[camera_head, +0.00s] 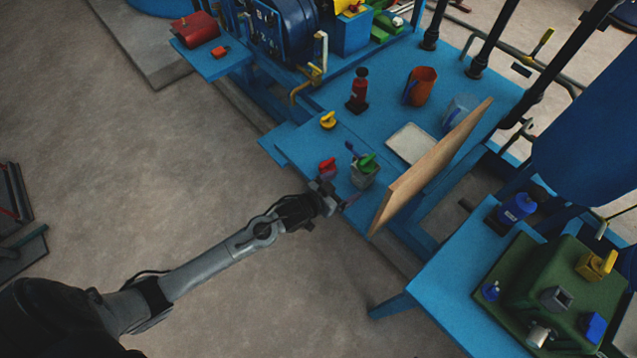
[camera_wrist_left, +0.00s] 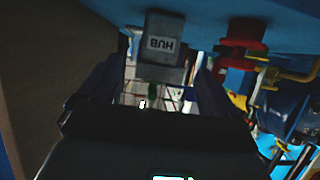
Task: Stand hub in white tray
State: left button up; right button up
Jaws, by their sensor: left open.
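The hub (camera_head: 364,177) is a grey block with a green part on top, on the near part of the blue table. In the left wrist view the hub (camera_wrist_left: 161,46), its lettering upside down, lies ahead, lined up with the gap between my fingers. My left gripper (camera_head: 338,193) is open, just left of and nearer than the hub in the head view; its dark fingers (camera_wrist_left: 154,84) show apart in the wrist view. I cannot tell whether they touch the hub. The white tray (camera_head: 411,144) lies flat and empty farther back. My right gripper is not in view.
A red part (camera_head: 327,166) stands close left of the hub, a yellow one (camera_head: 328,121) behind it. A tan upright board (camera_head: 432,167) edges the table's right side, beside the tray. A red bottle (camera_head: 358,92), an orange bucket (camera_head: 420,86) and a clear container (camera_head: 459,111) stand farther back.

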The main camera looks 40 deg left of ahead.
pick_arm(q)
jog(key=s+r+g+y, duration=0.1)
jog(key=s+g, duration=0.3)
jog(key=s, duration=0.9)
jog(key=s+a+r+g+y, duration=0.1)
jog(key=s+g, duration=0.4)
jog(key=s, duration=0.9)
jog(key=shift+s+a+r+n+y, duration=0.25)
jog(key=shift+r+n+y, duration=0.2)
jog(key=shift+r, duration=0.3)
